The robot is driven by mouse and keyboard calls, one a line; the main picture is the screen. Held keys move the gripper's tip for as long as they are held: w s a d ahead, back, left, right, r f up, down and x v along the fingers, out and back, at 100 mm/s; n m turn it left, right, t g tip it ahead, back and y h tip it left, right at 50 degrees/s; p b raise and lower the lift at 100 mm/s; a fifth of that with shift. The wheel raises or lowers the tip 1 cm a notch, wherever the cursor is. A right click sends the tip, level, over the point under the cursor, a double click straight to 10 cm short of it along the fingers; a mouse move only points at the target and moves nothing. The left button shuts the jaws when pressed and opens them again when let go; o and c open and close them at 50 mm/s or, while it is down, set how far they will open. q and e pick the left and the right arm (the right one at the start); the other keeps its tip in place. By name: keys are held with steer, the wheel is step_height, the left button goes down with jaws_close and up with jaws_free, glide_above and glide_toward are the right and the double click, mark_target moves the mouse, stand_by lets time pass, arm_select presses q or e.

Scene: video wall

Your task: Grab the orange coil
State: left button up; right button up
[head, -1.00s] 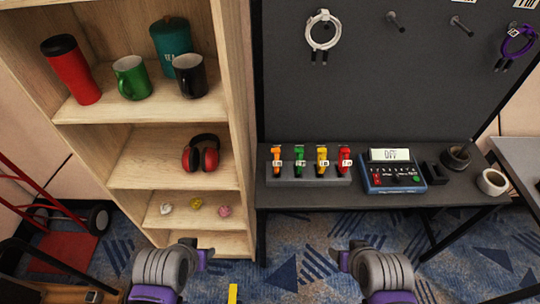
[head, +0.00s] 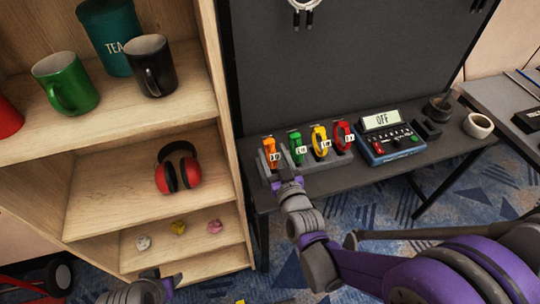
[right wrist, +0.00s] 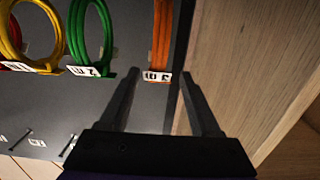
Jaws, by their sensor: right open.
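The orange coil (head: 270,147) stands upright in the leftmost slot of a grey rack (head: 345,160) on the dark bench, with a white label on its front. My right gripper (head: 287,183) is just in front of the coil and below it. In the right wrist view, its two fingers (right wrist: 160,103) are spread with nothing between them. The orange coil (right wrist: 161,35) shows edge-on beyond the fingertips, in line with the gap and apart from them. My left gripper (head: 168,283) is low at the bottom left, partly cut off; its jaws are not clear.
Green (head: 296,147), yellow (head: 320,141) and red (head: 342,136) coils stand to the right in the rack. A blue meter reading OFF (head: 388,141) sits beside it. A wooden shelf (head: 233,130) stands close on the left, its side panel (right wrist: 225,50) near my right gripper.

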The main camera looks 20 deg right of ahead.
mark_target(268, 138)
steer(key=w, duration=0.7)
steer(key=shift+d+f, duration=0.1)
steer(key=shift+f, duration=0.25)
jaws_close()
